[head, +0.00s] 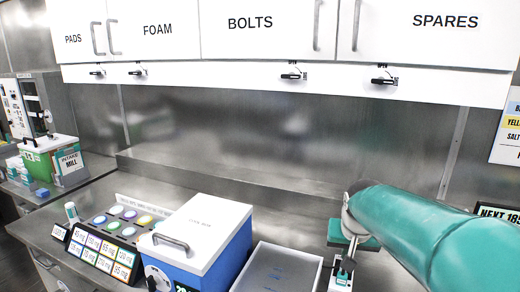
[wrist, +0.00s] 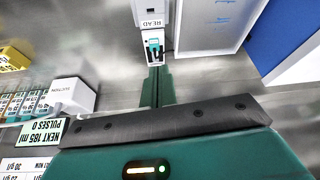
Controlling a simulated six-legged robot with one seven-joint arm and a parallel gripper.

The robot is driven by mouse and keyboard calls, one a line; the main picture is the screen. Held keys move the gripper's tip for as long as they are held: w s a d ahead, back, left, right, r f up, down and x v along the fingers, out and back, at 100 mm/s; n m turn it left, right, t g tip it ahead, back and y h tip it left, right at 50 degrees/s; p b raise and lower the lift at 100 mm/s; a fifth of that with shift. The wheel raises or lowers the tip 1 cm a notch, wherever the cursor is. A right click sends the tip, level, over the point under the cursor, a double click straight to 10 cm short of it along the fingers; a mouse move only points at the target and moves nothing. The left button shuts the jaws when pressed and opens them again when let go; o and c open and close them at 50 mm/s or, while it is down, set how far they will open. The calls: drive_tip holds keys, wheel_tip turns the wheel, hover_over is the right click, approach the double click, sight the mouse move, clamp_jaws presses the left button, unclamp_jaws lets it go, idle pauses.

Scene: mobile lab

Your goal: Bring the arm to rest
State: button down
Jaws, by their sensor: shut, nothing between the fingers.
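My teal arm (head: 430,235) reaches in from the right in the head view, out over the steel bench. In the wrist view my gripper (wrist: 158,82) is shut, its fingers together with nothing held. The fingers point toward a small white device marked READ (wrist: 152,18); I cannot tell whether they touch it.
A grey-white tray (head: 247,280) and a blue box with a white lid (head: 205,228) stand left of the arm. White cupboards (head: 260,30) hang above. The bench's back strip (head: 250,185) is clear.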

drive_tip(key=s+a+n, duration=0.1)
drive_tip(key=s+a, duration=0.1)
drive_tip(key=s, duration=0.8)
drive_tip(key=s+a+n+t+y, duration=0.1)
drive_tip(key=s+a, duration=0.2)
drive_tip(key=s, duration=0.7)
drive_tip(key=shift+s+a+n, duration=0.15)
drive_tip(key=shift+s+n, duration=0.15)
drive_tip(key=shift+r, duration=0.1)
